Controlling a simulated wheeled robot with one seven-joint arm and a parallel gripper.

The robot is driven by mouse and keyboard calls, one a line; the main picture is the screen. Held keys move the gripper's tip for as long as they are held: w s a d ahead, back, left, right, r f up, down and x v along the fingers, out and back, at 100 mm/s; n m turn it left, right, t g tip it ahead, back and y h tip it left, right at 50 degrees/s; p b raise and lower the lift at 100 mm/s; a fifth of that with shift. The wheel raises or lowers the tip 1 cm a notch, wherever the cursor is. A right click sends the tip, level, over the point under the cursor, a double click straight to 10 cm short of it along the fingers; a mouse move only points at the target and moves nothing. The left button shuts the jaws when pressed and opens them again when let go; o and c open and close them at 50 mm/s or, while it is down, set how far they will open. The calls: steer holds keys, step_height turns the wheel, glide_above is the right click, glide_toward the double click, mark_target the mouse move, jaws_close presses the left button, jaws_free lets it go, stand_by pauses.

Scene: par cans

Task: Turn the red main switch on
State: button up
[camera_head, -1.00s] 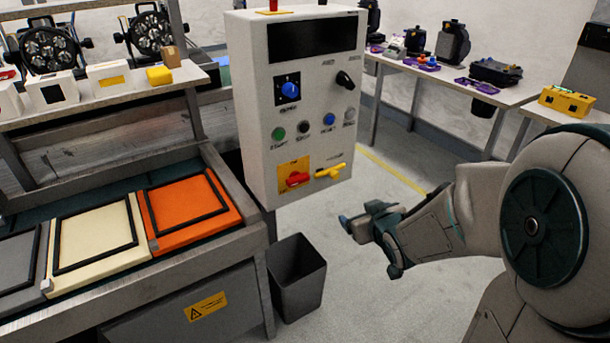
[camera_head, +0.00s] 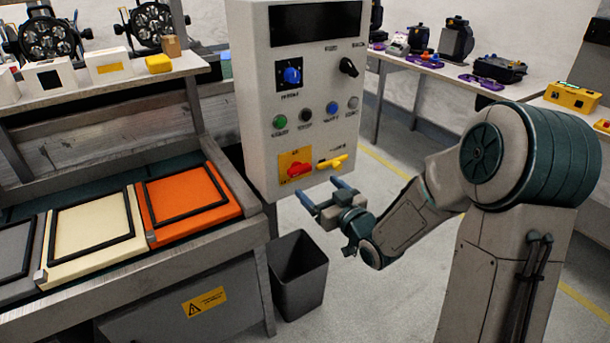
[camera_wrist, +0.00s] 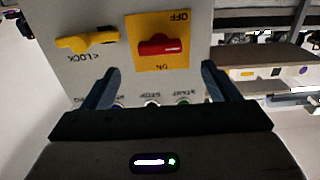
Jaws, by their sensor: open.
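The red main switch (camera_head: 297,170) is a knob on a yellow plate, low on the front of the grey control box (camera_head: 257,100). In the wrist view the red switch (camera_wrist: 159,47) appears upside down, its handle lying sideways between the OFF and ON labels. A yellow lock lever (camera_head: 332,162) is beside it; it also shows in the wrist view (camera_wrist: 88,41). My gripper (camera_head: 325,196) is open and empty, a little below and to the right of the switch in the head view. In the wrist view its fingers (camera_wrist: 160,88) point toward the panel, apart from the switch.
Green (camera_head: 280,121), black and blue buttons sit above the switch, with a blue selector (camera_head: 291,75) and a black knob (camera_head: 347,67) higher up. A dark bin (camera_head: 299,272) stands below the box. A bench with coloured panels (camera_head: 190,205) is at left.

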mark_target(302, 172)
steer(key=x, duration=0.7)
steer(key=shift+w+a, duration=0.15)
steer(key=shift+w, duration=0.05)
steer(key=c, duration=1)
